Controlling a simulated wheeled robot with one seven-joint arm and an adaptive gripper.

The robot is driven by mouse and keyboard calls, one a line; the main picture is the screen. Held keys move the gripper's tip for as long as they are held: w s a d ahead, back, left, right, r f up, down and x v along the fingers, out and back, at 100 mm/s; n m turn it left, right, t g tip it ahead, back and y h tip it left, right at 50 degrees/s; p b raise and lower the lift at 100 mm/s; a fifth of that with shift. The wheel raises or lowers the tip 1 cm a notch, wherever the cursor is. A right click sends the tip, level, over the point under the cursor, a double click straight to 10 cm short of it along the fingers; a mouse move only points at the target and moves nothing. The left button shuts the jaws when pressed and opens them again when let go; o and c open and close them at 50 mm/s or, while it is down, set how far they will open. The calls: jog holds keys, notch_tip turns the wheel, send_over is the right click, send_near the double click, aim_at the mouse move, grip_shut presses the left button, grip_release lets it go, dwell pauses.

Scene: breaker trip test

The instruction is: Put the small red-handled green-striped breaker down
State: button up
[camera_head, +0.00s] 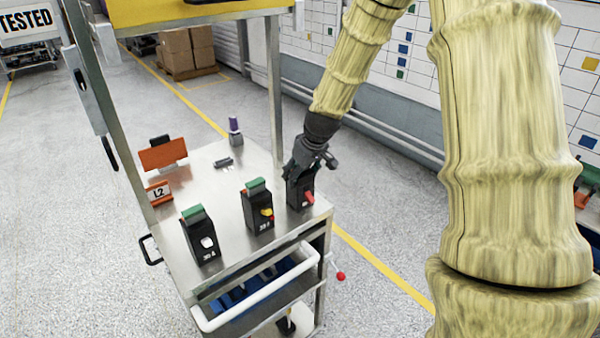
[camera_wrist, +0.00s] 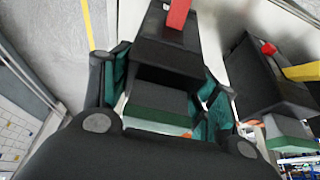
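The small breaker with the red handle (camera_head: 309,198) is a black block near the right end of the cart top. In the head view it looks upright, with its base at or very near the cart surface; I cannot tell if it touches. My gripper (camera_head: 303,172) comes down on it from above and hides its top. In the wrist view, the black breaker body (camera_wrist: 165,55) with its red lever and green stripe lies between the teal-padded fingers (camera_wrist: 165,92). The fingertips appear to press on both sides of the body.
A breaker with a yellow handle (camera_head: 257,208) stands close to the left, and one with a white handle (camera_head: 203,240) further left. The cart's middle (camera_head: 215,180) is clear.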

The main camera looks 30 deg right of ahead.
jog(key=o, duration=0.3)
jog(key=shift+r, duration=0.1)
jog(key=shift+r, duration=0.2)
jog(key=shift+b+v, duration=1.45)
jog(key=shift+v, duration=4.5)
